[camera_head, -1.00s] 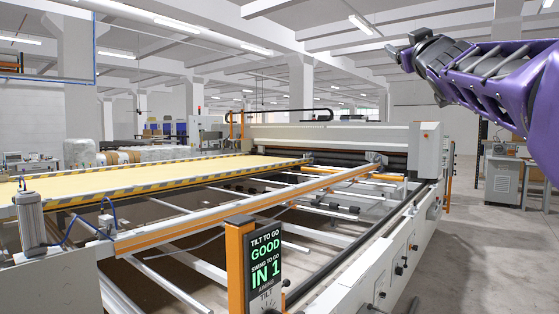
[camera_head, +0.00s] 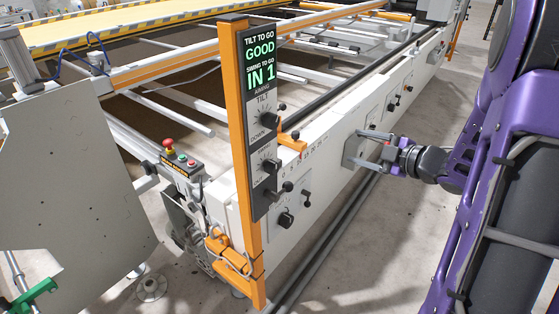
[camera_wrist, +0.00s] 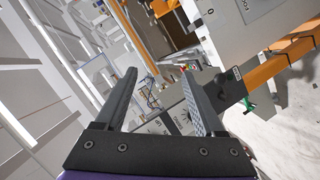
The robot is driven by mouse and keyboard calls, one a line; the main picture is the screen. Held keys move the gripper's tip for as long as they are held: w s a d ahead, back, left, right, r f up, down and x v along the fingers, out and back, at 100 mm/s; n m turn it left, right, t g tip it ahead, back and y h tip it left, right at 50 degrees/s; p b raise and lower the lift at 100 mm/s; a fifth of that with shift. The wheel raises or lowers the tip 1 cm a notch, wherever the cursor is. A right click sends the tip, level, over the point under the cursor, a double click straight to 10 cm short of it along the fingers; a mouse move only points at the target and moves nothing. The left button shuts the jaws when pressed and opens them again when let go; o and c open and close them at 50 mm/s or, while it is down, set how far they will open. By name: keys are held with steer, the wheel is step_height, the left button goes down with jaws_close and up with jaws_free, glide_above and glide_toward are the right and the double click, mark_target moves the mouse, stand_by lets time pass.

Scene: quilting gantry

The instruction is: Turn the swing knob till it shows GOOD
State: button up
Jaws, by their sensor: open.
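The display (camera_head: 261,62) on the orange post reads "TILT TO GO GOOD" and "SWING TO GO IN 1". Below it, on the dark panel, a black knob (camera_head: 270,120) sits by the label TILT. My gripper (camera_head: 368,150) is open, to the right of the post and apart from the knobs. The wrist view shows its two fingers (camera_wrist: 158,76) spread with nothing between them.
The long white machine side (camera_head: 335,150) carries other knobs, such as a black one (camera_head: 286,219). An orange bracket (camera_head: 292,142) juts out beside the post. A control box with a red button (camera_head: 169,143) stands left of it. Bare floor (camera_head: 400,230) lies along the machine.

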steer(key=s+a+f+y, duration=0.3)
steer(key=s+f, duration=0.2)
steer(key=s, duration=0.3)
steer(key=y, duration=0.3)
glide_toward(276, 170)
steer(key=shift+n+g, duration=0.4)
steer(key=x, duration=0.3)
steer(key=b+x, duration=0.1)
steer(key=x, duration=0.5)
steer(key=shift+w+a+r, duration=0.1)
steer(key=shift+w+r, duration=0.15)
steer(key=shift+r, duration=0.05)
jaws_close()
